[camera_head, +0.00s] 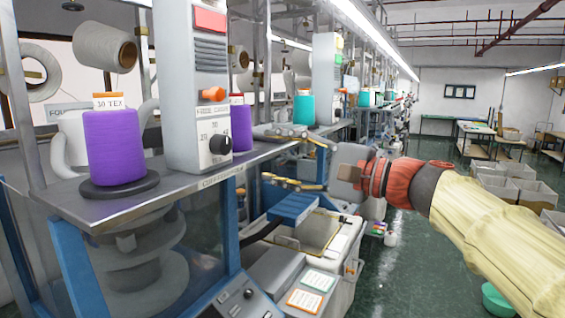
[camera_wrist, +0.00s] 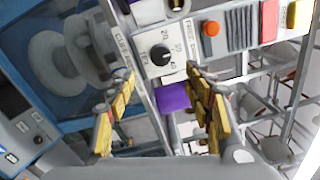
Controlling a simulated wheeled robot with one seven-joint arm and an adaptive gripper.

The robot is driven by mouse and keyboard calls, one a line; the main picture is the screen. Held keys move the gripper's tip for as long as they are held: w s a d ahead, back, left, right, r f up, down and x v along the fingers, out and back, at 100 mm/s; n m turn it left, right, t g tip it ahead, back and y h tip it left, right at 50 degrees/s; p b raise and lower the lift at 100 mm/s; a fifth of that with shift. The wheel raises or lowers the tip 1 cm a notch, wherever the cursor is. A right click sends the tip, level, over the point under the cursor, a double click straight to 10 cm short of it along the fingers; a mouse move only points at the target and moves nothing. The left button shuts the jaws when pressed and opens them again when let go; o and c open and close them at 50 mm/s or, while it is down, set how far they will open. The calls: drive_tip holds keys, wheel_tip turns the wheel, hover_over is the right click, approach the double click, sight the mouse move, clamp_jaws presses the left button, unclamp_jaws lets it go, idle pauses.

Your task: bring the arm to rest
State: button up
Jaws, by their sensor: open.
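My gripper (camera_head: 268,157) is held out to the left from my arm, in front of the knitting machine's metal shelf. Its two yellow-padded fingers are spread apart with nothing between them. In the wrist view my gripper (camera_wrist: 158,85) also shows open, its fingers on either side of the view of the white control box (camera_wrist: 155,45) with a black dial. My arm (camera_head: 480,220), with a pale yellow sleeve and an orange-red wrist joint, reaches in from the lower right.
A purple yarn cone (camera_head: 113,150) stands on a black disc on the metal shelf (camera_head: 190,178). The control box (camera_head: 197,90) rises beside it, with another purple cone behind. A teal cone (camera_head: 304,109) stands farther back. Open green floor (camera_head: 405,265) lies below my arm; grey bins (camera_head: 510,188) stand right.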

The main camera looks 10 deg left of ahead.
drive_tip(key=s+d+f+n+g+h, duration=0.1)
drive_tip(key=s+d+f+h, duration=0.15)
drive_tip(key=f, duration=0.65)
drive_tip(key=s+d+f+n+h, duration=0.1)
drive_tip(key=s+d+f+h, duration=0.15)
drive_tip(key=f, duration=0.55)
drive_tip(key=s+d+f+n+g+h, duration=0.1)
drive_tip(key=s+d+f+h, duration=0.2)
drive_tip(key=f, duration=0.6)
drive_tip(key=s+d+f+n+h, duration=0.2)
drive_tip(key=s+d+f+h, duration=0.2)
drive_tip(key=s+d+f, duration=0.3)
drive_tip(key=s+d+f+n+h, duration=0.2)
drive_tip(key=s+d+f+h, duration=0.3)
drive_tip(key=s+d, duration=0.5)
drive_tip(key=shift+s+d+f+n, duration=0.15)
drive_tip(key=shift+d+f+n, duration=0.25)
drive_tip(key=shift+f, duration=0.45)
drive_tip(key=shift+c, duration=0.4)
